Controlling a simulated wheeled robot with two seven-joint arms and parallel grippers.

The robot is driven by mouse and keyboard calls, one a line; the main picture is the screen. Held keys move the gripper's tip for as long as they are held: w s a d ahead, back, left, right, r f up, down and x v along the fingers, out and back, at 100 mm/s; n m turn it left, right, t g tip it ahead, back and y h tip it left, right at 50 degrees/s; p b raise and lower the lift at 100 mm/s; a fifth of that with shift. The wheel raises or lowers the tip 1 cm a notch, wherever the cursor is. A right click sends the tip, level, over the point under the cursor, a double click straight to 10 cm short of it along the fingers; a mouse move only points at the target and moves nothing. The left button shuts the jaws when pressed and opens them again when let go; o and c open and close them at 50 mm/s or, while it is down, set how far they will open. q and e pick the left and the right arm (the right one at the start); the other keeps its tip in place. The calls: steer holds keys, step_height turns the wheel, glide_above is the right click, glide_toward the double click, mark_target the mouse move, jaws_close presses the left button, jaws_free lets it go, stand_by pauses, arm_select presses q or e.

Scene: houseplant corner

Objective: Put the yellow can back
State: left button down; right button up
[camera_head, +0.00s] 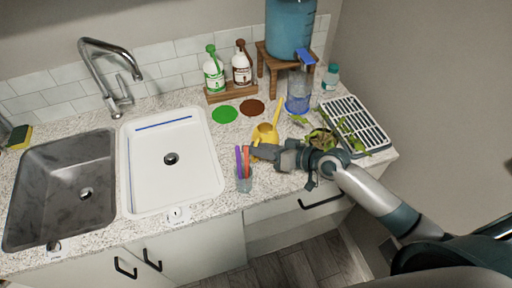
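The yellow can (264,133), a small watering can, stands on the speckled counter right of the white sink, its long spout pointing up and to the right. My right arm reaches in from the right, and its dark gripper (258,152) is at the can's near lower side. The fingers overlap the can's lower edge in the picture; I cannot tell whether they grip, touch or only pass in front of it. My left gripper is not in view.
A clear cup with purple and orange sticks (244,184) stands close to my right gripper. A leafy plant (322,139) and a white rack (366,133) are by my arm. Green (225,114) and brown (252,107) discs lie behind. A clear blue-based container (298,98) stands behind right.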

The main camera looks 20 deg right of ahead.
steer(key=shift+r, duration=0.2)
steer(key=v, duration=1.2)
steer(key=shift+f, duration=0.15)
stand_by(0.5)
